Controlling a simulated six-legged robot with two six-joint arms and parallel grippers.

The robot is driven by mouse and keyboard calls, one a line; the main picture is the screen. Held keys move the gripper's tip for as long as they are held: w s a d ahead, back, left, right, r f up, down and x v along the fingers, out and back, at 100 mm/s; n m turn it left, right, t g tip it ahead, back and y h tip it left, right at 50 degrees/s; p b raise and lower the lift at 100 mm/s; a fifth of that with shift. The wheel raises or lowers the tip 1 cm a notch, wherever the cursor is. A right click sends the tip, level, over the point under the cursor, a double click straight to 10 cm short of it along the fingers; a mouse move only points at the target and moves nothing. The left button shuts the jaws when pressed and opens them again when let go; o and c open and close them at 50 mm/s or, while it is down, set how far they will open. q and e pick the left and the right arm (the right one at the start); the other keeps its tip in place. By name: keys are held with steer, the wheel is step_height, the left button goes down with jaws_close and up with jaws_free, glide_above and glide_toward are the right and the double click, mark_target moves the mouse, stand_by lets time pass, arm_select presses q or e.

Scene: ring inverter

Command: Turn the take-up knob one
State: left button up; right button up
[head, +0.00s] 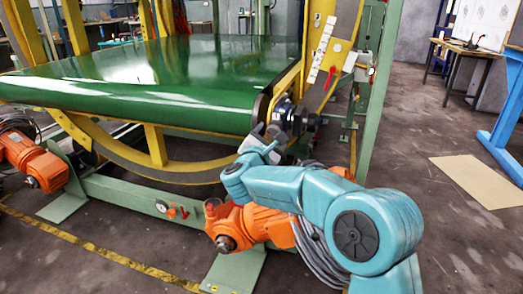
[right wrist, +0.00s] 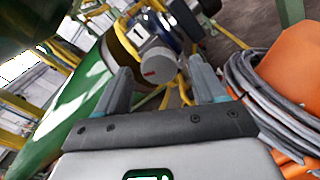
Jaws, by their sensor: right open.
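The take-up knob (right wrist: 158,66) is a grey round piece with a small red mark on its end, in the upper middle of the right wrist view. A white label with a "1" (right wrist: 138,34) sits just behind it. My right gripper (right wrist: 160,76) is open, with the knob showing between its two fingers. I cannot tell whether the fingers reach around it or stop short. In the head view my right gripper (head: 262,143) is at the near right corner of the green belt, below a dark blue fitting (head: 285,112). My left gripper is not in view.
The green belt (head: 180,70) fills the upper left. An orange motor (head: 240,225) and grey coiled cables (head: 320,255) lie close below my right arm. A yellow ring frame (head: 318,55) and green post (head: 378,90) stand beside the gripper. Open floor lies to the right.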

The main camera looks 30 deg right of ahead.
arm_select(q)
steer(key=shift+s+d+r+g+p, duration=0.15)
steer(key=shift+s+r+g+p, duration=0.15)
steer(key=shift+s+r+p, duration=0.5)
arm_select(e)
steer(key=v, duration=1.5)
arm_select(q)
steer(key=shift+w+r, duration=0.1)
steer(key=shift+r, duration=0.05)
arm_select(e)
steer(key=shift+a, duration=0.1)
